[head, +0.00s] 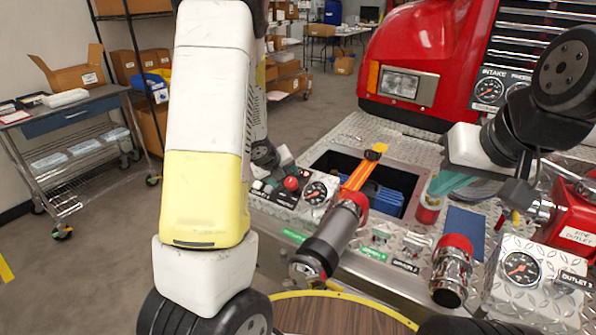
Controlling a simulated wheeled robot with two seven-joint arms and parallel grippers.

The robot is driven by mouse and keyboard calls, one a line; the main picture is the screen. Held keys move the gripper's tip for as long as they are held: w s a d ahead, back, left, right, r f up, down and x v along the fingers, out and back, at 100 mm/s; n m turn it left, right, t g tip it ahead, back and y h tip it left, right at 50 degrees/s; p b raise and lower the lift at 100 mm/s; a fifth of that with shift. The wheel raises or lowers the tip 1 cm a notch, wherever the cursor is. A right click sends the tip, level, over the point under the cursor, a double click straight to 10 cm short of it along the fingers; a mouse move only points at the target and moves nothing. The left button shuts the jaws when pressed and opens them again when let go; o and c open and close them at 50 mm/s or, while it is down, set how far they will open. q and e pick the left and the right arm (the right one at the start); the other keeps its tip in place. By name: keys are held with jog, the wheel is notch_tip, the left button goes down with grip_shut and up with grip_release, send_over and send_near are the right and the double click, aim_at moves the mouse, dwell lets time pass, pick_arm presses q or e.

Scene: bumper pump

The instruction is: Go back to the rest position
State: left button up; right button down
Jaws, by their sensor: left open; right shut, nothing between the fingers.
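My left arm fills the left-centre of the head view with its white and yellow link. My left gripper (283,157) is small and mostly hidden behind that arm, near the panel's left end; its fingers are hard to make out, but it is open. My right gripper (452,183) comes in from the right, with a white body and teal fingers. The fingers are shut and empty, above the panel's right half, just right of the open recess. I cannot tell whether they touch anything below.
A steel cart (78,118) stands left; floor between is clear.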

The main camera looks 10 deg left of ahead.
pick_arm(q)
jog(key=shift+v, duration=0.75)
jog(key=s+a+r+n+y, duration=0.1)
jog(key=s+r+n, duration=0.3)
jog(key=r+n, duration=0.35)
jog(key=s+a+r+n+y, duration=0.1)
jog(key=s+r+n, duration=0.3)
jog(key=r+n, duration=0.35)
jog(key=s+d+r+n+h, duration=0.1)
jog(key=s+d+r+n, duration=0.2)
jog(key=s+n, duration=0.4)
jog(key=s+d+r+n+g+h, duration=0.1)
jog(key=s+d+r+n, duration=0.2)
jog(key=s, duration=0.9)
jog(key=d+n, duration=0.2)
jog(key=n, duration=0.1)
jog(key=shift+s+r+n+h, duration=0.15)
jog(key=shift+s+n+h, duration=0.15)
jog(key=shift+n, duration=0.1)
jog(key=shift+d, duration=0.1)
dwell(0.7)
